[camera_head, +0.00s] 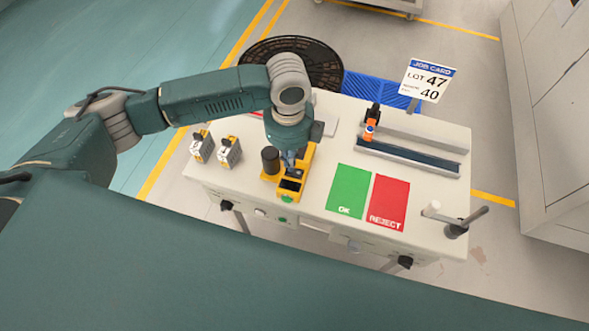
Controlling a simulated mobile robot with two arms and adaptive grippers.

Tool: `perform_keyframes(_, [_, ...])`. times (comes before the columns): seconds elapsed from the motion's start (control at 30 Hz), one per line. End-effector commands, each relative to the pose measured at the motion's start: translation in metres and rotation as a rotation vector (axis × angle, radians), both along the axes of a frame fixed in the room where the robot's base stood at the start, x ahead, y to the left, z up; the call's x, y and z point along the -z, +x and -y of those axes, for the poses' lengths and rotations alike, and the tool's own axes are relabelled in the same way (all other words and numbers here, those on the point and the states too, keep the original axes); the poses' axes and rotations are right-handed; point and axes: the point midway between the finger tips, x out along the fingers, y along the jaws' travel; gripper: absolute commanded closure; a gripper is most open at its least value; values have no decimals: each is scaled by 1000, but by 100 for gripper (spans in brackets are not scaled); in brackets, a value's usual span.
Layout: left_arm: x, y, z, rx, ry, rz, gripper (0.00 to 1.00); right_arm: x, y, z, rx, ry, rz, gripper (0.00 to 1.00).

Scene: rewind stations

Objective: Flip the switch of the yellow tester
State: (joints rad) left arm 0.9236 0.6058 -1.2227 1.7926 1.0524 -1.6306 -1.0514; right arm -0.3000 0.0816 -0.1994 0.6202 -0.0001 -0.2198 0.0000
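The yellow tester (288,197) stands near the front edge of the white table, left of the green mat. It has a dark area on its top and a green spot on its front. My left gripper (290,166) points down at the top of the tester, at or just above it. The gripper covers part of the tester, and I cannot make out the switch. The fingertips are too small and dark to tell whether they are open or shut, or whether they touch it. My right gripper is not in view.
A black cylinder (270,159) stands close to the tester's left. Two small yellow-and-grey units (229,152) sit farther left. The green OK mat (348,191) and red REJECT mat (388,202) lie flat to the right. Behind are a dark rail (410,157) and job card (428,80).

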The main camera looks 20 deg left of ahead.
Motion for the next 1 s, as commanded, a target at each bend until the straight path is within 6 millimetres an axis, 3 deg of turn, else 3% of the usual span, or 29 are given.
perform_keyframes(1.0, [8, 0, 0, 0, 0, 0, 100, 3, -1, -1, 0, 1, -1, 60])
